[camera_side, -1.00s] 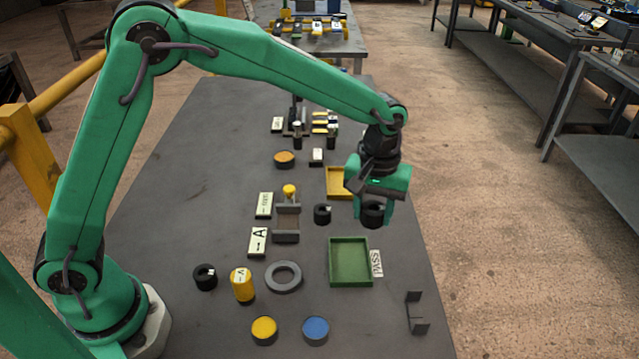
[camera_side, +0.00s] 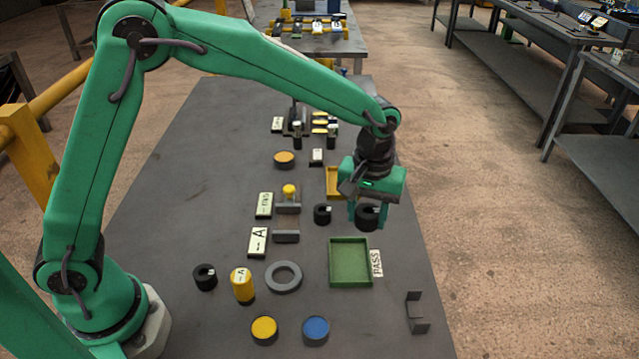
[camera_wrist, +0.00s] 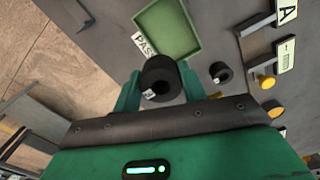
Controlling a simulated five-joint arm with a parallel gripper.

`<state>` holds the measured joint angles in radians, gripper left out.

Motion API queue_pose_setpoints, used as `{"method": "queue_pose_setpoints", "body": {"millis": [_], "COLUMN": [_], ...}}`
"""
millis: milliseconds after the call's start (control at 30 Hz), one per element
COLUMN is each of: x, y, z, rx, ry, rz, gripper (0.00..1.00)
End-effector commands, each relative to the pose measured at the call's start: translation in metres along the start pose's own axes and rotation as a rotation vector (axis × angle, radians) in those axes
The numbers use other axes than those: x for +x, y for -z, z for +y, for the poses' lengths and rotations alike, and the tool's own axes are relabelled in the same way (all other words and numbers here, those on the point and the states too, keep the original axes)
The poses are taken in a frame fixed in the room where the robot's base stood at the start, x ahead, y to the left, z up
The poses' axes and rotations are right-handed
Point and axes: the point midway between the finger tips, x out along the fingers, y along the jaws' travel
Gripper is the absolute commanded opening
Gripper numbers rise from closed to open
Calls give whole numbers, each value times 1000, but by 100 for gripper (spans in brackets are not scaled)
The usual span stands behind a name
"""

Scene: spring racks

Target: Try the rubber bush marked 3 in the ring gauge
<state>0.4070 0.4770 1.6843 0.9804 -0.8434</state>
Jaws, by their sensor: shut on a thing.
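My gripper (camera_side: 368,217) is shut on a black rubber bush (camera_side: 368,214) and holds it above the table, behind the green tray. In the wrist view the bush (camera_wrist: 160,78) sits between the fingers with a small white label whose mark is too small to read. The ring gauge is probably the flat grey ring (camera_side: 284,277), lying on the table left of the green tray, with nothing in it. Two other black bushes stand on the table: one (camera_side: 322,214) left of my gripper and one (camera_side: 205,277) at the front left.
The green tray (camera_side: 369,262) with a PASS label (camera_side: 377,263) is empty. A yellow cylinder (camera_side: 242,286) marked A stands left of the ring. Yellow (camera_side: 264,329) and blue (camera_side: 316,329) discs are in front. A grey bracket (camera_side: 416,313) is at the front right.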

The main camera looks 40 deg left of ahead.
Motion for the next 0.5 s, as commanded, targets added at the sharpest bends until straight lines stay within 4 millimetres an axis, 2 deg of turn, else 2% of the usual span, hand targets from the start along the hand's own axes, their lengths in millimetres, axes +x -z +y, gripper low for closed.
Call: {"method": "queue_pose_setpoints", "body": {"millis": [267,500], "x": [9,20], "y": [-23,-52], "z": [-34,-71], "rx": [-2,-1], "ry": [0,0], "rz": [0,0], "gripper": [19,19]}}
